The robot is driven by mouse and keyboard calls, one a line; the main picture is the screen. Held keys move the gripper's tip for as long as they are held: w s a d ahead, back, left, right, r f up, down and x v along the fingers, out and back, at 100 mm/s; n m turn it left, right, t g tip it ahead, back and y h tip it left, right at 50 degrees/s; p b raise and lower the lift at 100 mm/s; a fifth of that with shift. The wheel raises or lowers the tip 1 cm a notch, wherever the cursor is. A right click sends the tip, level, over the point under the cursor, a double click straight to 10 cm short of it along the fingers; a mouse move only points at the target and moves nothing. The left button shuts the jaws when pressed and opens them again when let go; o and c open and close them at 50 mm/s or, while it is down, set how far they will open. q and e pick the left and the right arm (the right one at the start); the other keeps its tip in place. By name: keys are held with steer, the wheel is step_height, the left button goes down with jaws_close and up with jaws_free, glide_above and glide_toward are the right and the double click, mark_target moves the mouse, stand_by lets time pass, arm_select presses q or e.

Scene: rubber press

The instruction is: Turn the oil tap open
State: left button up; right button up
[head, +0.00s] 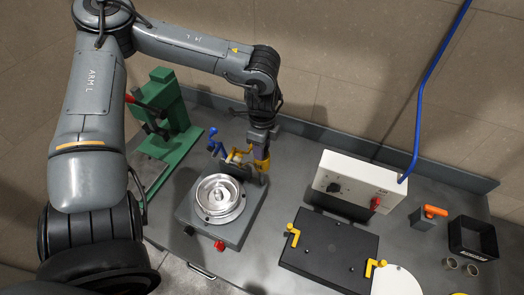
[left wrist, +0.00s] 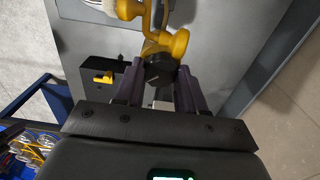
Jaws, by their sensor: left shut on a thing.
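A yellow tap (head: 237,156) with rounded lobes stands at the back of a grey box unit (head: 236,232), beside a blue lever (head: 214,142). My left gripper (head: 258,163) comes down over its right side. In the left wrist view the yellow tap (left wrist: 165,42) runs up from a black end piece (left wrist: 158,70) that sits between the fingertips of my left gripper (left wrist: 157,88). The gripper is shut on this tap. The exact contact is partly hidden in the head view. My right gripper is not in view.
A silver round plate (head: 218,200) tops the grey box unit. A green press (head: 168,110) stands at the left. A white control box (head: 355,184), a black plate (head: 330,250) with yellow handles and a black bin (head: 473,238) are at the right.

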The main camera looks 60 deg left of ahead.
arm_select(q)
steer(key=n+b, duration=0.1)
steer(key=n, duration=0.2)
steer(key=shift+f+b, duration=0.1)
steer(key=shift+b, duration=0.3)
steer(key=shift+n, duration=0.5)
steer(key=o, duration=0.8)
steer(key=shift+r, duration=0.25)
steer(key=shift+r, duration=0.25)
step_height(320, 180, up, 10)
steer(key=shift+b, duration=0.35)
